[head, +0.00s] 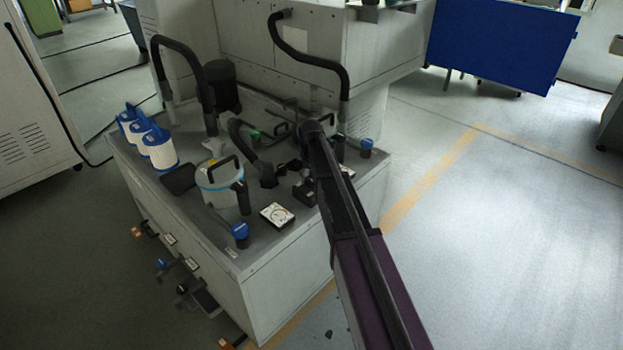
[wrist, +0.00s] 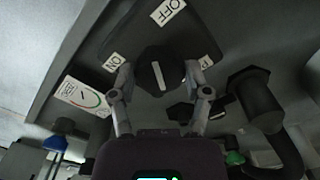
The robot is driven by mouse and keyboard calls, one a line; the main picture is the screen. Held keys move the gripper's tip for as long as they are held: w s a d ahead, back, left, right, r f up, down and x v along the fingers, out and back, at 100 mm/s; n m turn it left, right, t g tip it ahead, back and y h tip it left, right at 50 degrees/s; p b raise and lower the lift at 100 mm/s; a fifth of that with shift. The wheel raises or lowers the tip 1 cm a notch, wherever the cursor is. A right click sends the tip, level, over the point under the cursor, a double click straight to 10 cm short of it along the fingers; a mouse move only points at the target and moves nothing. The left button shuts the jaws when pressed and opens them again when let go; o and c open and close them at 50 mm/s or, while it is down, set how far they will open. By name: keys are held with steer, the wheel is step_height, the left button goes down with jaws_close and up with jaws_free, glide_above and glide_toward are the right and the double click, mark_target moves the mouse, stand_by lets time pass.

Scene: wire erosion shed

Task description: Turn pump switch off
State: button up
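The pump switch is a black rotary knob (wrist: 174,66) with a white pointer line, on a dark plate (wrist: 135,34) in the wrist view. An OFF label (wrist: 167,11) is at the top of the plate and an ON label (wrist: 114,62) is left of the knob. A third label (wrist: 206,62) at the right is partly covered. The white line runs nearly upright in the picture; which end is the pointing end is unclear. My gripper (wrist: 159,74) is open, one finger on each side of the knob, with contact not clear. In the head view my arm hides the switch area.
Black hoses (head: 187,60) arch behind. White-and-blue filters (head: 158,148) stand at the left. Open floor (head: 490,240) lies to the right.

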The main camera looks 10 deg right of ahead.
steer(key=o, duration=0.4)
steer(key=shift+n, duration=0.5)
steer(key=n, duration=1.1)
step_height(320, 180, up, 14)
steer(key=p, duration=1.4)
steer(key=s+r+m+p, duration=0.1)
steer(key=s+m, duration=0.2)
steer(key=s, duration=0.4)
steer(key=s+r+m+p, duration=0.2)
steer(key=s+m, duration=0.1)
steer(key=s, duration=0.5)
steer(key=s+r+m+p, duration=0.2)
steer(key=s+m, duration=0.1)
steer(key=s, duration=0.5)
steer(key=shift+s, duration=0.1)
